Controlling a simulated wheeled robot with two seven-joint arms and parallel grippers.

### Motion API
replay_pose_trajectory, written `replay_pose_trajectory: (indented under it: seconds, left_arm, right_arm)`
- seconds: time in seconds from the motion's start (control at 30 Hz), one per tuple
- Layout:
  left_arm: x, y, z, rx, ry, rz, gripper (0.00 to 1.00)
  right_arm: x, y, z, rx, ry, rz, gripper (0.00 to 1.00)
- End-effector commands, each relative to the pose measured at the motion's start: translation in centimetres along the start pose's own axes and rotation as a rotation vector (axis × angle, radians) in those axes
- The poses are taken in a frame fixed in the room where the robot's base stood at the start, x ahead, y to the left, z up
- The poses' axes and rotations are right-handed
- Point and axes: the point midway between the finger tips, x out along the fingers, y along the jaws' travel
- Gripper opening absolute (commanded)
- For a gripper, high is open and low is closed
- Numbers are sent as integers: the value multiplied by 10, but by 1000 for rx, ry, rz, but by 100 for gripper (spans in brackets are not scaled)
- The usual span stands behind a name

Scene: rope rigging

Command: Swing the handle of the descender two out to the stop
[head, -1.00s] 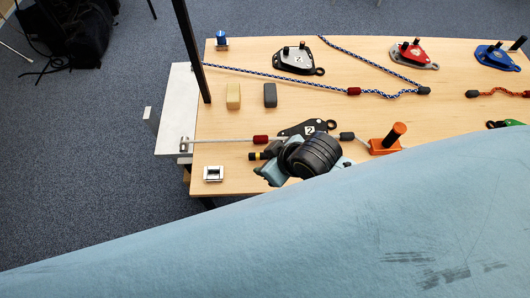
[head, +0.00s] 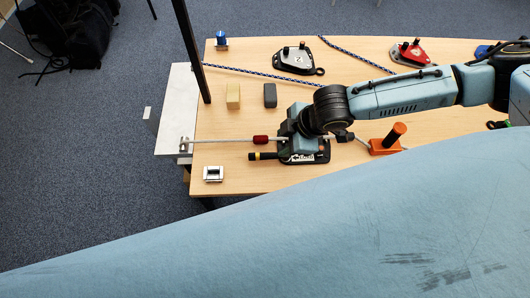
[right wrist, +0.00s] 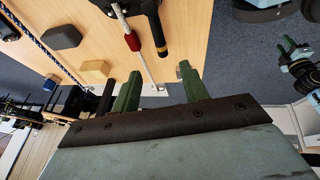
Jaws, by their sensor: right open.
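Descender two (head: 310,157) is a dark device on the wood table, largely hidden under my right arm. Its black handle with a yellow band (head: 264,156) points left from the body; it also shows in the right wrist view (right wrist: 157,35). A pale rope with a red sleeve (head: 260,139) runs just behind the handle. My right gripper (head: 298,137) is over the descender; its fingertips are hidden there. In the right wrist view its two green fingers (right wrist: 157,88) are apart with nothing between them. Another green gripper, my left (right wrist: 293,50), shows at the right edge, its jaws unclear.
An orange block with a black post (head: 389,140) stands right of the descender. A silver-framed block (head: 213,174) lies front left. Tan (head: 233,96) and dark (head: 270,95) blocks lie behind. A tall black upright (head: 190,50) rises at the left. A large pale-blue surface hides the front.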

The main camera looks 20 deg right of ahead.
Motion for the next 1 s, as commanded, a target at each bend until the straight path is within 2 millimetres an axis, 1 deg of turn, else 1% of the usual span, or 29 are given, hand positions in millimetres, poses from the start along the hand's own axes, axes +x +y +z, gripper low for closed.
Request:
replay_pose_trajectory:
  seconds: [0.07,0.17,0.4,0.6,0.7,0.8,1.0]
  left_arm:
    - [1,0,0,0,0,0,36]
    - [4,0,0,0,0,0,36]
    - [14,0,1,0,1,0,36]
    - [21,0,1,0,1,0,36]
    - [23,0,2,0,1,0,36]
    - [25,1,2,0,1,0,36]
    - [25,1,2,0,2,0,36]
  right_arm:
    - [6,0,2,1,-3,-1,44]
    - [20,0,1,0,-2,-2,44]
    - [72,-1,1,-2,-2,-1,44]
    - [109,-1,1,-2,-2,-1,44]
    - [121,0,1,-1,-1,0,44]
    - [128,0,1,-1,-2,0,44]
    - [133,0,0,-2,0,0,44]
